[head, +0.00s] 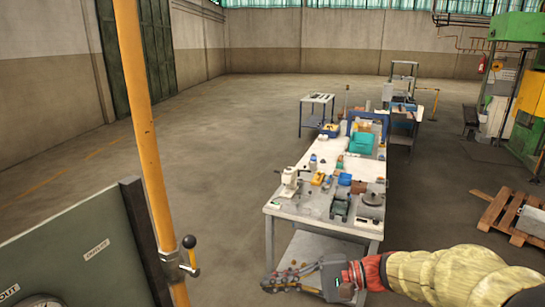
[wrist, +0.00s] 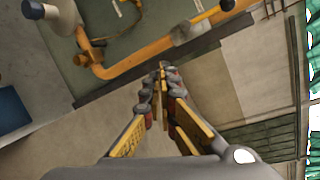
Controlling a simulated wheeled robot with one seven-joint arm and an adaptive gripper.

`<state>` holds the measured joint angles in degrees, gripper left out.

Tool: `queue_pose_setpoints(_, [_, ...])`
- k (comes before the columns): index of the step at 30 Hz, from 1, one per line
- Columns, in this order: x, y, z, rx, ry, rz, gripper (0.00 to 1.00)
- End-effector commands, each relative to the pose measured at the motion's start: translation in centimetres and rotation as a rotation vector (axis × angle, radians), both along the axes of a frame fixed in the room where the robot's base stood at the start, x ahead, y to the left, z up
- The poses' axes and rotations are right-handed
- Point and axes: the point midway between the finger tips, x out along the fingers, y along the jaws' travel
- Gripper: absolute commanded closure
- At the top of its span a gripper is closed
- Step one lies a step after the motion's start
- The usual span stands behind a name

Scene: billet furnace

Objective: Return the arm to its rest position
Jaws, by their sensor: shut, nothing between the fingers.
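My gripper (head: 272,284) is at the bottom middle of the head view, at the end of my sleeved arm, which comes in from the lower right. It points left, in front of the near end of the long workbench. In the wrist view my gripper (wrist: 161,68) has its fingers together and nothing shows between them. A yellow-orange pipe (wrist: 150,52) and a grey-green panel (wrist: 95,45) show beyond the fingertips there.
A yellow post (head: 145,110) with a black-knobbed lever (head: 189,242) stands at left, beside a grey-green panel (head: 85,255). The cluttered workbench (head: 275,210) stands at centre. A pallet (head: 500,215) and green machine (head: 518,90) are at right. Floor left of the bench is clear.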

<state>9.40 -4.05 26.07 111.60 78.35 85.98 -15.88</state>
Motion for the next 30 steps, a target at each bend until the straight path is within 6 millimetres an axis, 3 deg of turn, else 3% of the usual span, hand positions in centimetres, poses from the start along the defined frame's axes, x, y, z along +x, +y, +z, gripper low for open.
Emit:
queue_pose_setpoints(3, [-4.4,-1.6,-5.6,-0.264,0.047,0.057,1.00])
queue_pose_setpoints(6, [-8.0,-4.0,-10.0,-0.491,0.032,0.099,1.00])
queue_pose_setpoints(9, [-11.0,-7.3,-13.7,-0.716,-0.025,0.134,1.00])
queue_pose_setpoints(13, [-13.7,-12.3,-17.1,-1.001,-0.161,0.160,1.00])
queue_pose_setpoints(18, [-15.8,-18.0,-19.3,-1.317,-0.408,0.172,1.00])
queue_pose_setpoints(21, [-16.9,-19.8,-19.6,-1.429,-0.538,0.174,1.00])
queue_pose_setpoints(30, [-18.3,-19.2,-19.4,-1.468,-0.687,0.123,1.00])
